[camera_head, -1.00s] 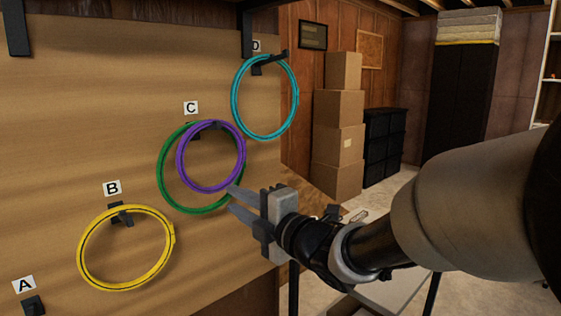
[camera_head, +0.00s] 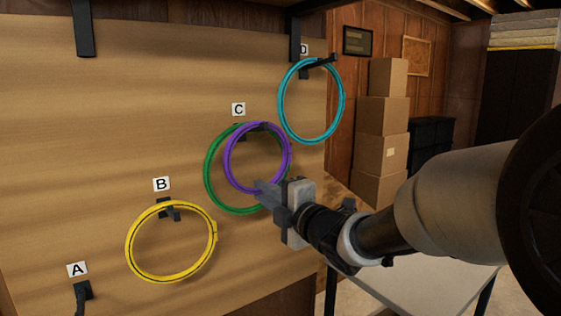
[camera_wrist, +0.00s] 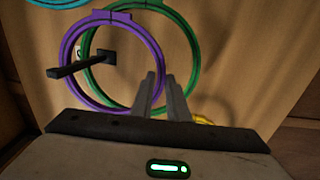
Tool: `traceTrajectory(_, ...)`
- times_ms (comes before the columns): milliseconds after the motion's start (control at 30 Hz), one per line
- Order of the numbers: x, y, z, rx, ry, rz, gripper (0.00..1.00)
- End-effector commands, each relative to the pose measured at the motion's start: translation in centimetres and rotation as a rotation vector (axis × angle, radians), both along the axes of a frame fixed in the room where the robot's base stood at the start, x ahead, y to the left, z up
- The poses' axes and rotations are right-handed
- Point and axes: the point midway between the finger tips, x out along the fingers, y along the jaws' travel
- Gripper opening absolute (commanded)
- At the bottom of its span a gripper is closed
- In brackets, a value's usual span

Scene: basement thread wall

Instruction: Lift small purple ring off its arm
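The small purple ring (camera_head: 229,170) hangs from the black arm at label C, in front of the larger green ring (camera_head: 207,180) on the same arm. The purple ring (camera_wrist: 68,80) and green ring (camera_wrist: 194,60) also show in the wrist view, with the black arm (camera_wrist: 82,64) passing through them. My gripper (camera_head: 262,189) is at the purple ring's lower right rim. In the wrist view its fingers (camera_wrist: 161,80) are close together with the purple rim between their tips. It looks shut on the ring; the exact contact is partly hidden.
A cyan ring (camera_head: 343,100) hangs at D, up and right of the purple ring. A yellow ring (camera_head: 129,246) hangs at B, lower left. Arm A (camera_head: 82,291) is empty. A table (camera_head: 440,292) stands below my arm; boxes (camera_head: 382,135) are stacked behind.

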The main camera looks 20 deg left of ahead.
Motion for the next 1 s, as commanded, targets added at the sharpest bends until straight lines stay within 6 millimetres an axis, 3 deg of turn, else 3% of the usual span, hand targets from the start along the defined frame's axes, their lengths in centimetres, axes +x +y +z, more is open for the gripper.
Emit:
traceTrajectory(67,0.0,0.0,0.0,0.0,0.0,0.0,0.0)
traceTrajectory(1000,0.0,-0.1,1.6,0.0,0.0,-0.001,0.0)
